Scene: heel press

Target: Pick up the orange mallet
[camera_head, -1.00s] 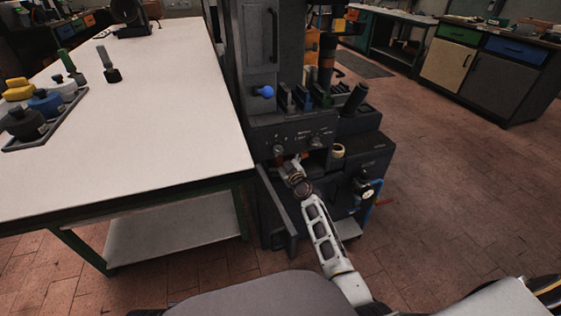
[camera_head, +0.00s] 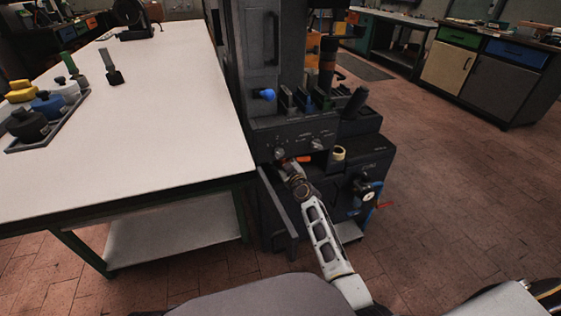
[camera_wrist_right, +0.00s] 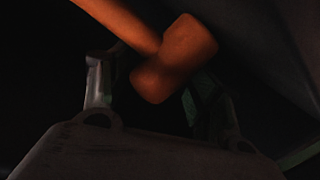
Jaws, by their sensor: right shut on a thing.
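The orange mallet (camera_wrist_right: 178,55) shows in the right wrist view, its handle running to the upper left and its head between the fingers. My right gripper (camera_wrist_right: 150,84) is shut on the mallet at its head end. In the head view a small orange piece, likely the mallet (camera_head: 303,159), shows in the dark opening of the machine, beside the right gripper (camera_head: 287,164). The fingertips are hard to make out there, and most of the mallet is hidden. My left gripper is not in view.
An upright plate (camera_head: 278,213) stands left of my forearm. A white-topped table (camera_head: 150,130) is close on the left.

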